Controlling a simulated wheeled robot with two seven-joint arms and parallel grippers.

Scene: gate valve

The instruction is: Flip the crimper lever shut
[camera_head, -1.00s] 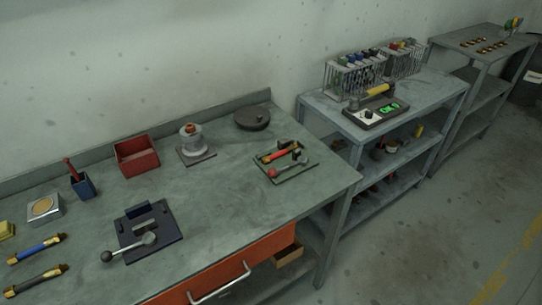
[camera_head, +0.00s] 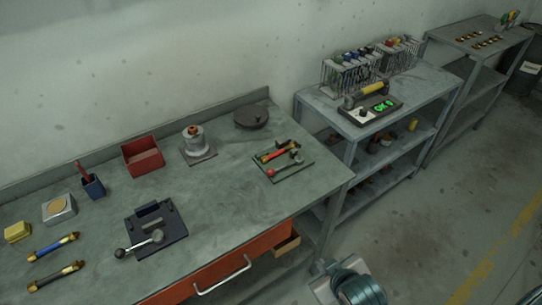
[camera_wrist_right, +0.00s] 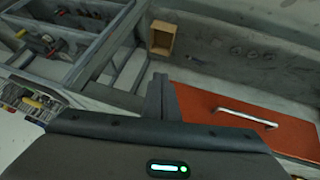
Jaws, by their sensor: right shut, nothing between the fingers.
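The crimper (camera_head: 172,240) is a dark flat plate with an upright block on the near part of the bench. Its lever (camera_head: 140,245) lies low across the front of the plate, from a silver pivot to a dark ball knob at the left. My right arm comes in at the bottom of the head view, off the bench's front edge and well to the right of the crimper. My right gripper (camera_wrist_right: 160,97) shows in the right wrist view with its fingers together and empty, in front of the orange drawer. My left gripper is not in view.
The workbench (camera_head: 225,190) carries a red bin (camera_head: 143,158), a tray of tools (camera_head: 283,163) and blue and dark cylinders at the left. The orange drawer (camera_head: 225,268) with its handle faces the front. Bench surface right of the crimper is clear.

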